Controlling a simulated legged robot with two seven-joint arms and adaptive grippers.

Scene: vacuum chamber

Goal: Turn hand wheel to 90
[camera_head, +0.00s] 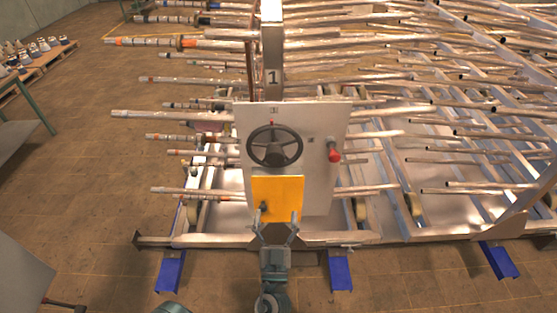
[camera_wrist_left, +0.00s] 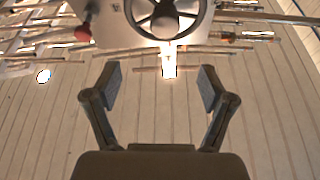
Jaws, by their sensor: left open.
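The hand wheel (camera_head: 252,150) is a dark round wheel with spokes, mounted on a light grey panel (camera_head: 320,190). A small red mark shows above it. My left gripper (camera_head: 278,217) is open and empty, below the wheel, in front of the lower part of a yellow plate (camera_head: 278,187). The fingers are apart from the wheel. In the left wrist view the wheel (camera_wrist_left: 166,32) is at the top edge, partly cut off, beyond the spread fingers of my left gripper (camera_wrist_left: 160,86). My right gripper is not in view.
A red knob (camera_head: 334,155) sticks out of the panel right of the wheel. A post (camera_head: 272,60) marked 1 rises behind. Many metal tubes (camera_head: 170,115) on a frame extend to both sides. Blue feet (camera_head: 340,271) stand on the floor.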

